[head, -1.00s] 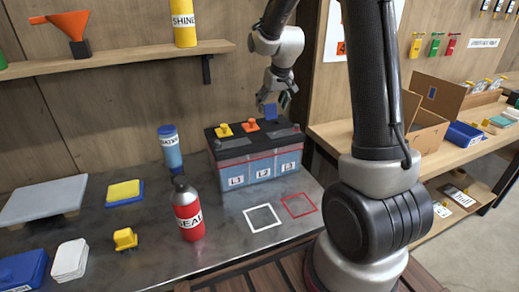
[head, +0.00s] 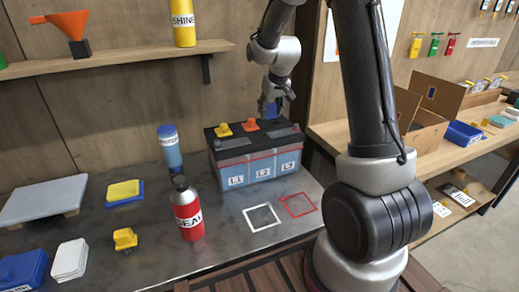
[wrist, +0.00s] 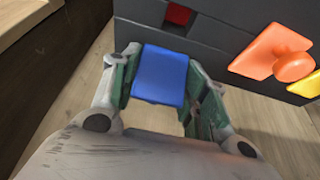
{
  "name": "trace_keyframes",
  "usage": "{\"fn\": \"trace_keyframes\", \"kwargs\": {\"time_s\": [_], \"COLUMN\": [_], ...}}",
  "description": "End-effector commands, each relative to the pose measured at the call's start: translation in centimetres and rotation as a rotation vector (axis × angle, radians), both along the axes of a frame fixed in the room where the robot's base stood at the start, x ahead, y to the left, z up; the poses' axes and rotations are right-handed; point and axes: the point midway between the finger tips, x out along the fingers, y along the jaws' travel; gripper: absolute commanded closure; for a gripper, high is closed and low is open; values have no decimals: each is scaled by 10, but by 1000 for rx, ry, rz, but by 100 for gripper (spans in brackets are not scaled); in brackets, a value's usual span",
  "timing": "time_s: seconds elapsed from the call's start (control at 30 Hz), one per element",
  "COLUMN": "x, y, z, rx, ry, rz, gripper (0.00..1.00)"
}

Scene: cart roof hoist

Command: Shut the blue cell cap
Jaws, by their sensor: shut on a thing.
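The blue cell cap (wrist: 160,75) is a flat blue plate between the two fingers of my gripper (wrist: 160,85) in the wrist view. My gripper is shut on it. In the head view the cap (head: 271,112) shows partly behind my gripper (head: 272,106), at the top right of the battery. The battery (head: 255,165) is a dark-topped case with a blue-grey front labelled L1, L2 and L3. An orange cap (head: 251,126) and a yellow cap (head: 223,130) sit on its top. A small dark red recess (wrist: 179,14) shows in the battery top in the wrist view.
A red bottle (head: 187,212) stands in front of the battery and a blue bottle (head: 170,150) to its left. A white square outline (head: 262,217) and a red one (head: 298,207) mark bare bench. A wooden shelf (head: 130,67) hangs at the upper left.

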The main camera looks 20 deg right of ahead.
Motion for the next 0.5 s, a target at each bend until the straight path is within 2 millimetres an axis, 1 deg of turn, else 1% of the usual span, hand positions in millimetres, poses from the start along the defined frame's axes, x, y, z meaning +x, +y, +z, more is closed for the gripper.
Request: {"fn": "trace_keyframes", "kwargs": {"time_s": [0.33, 0.5], "x": [0, -4], "y": [0, 0], "z": [0, 4], "rx": [0, 0], "ry": [0, 0], "rz": [0, 0], "gripper": [63, 63]}}
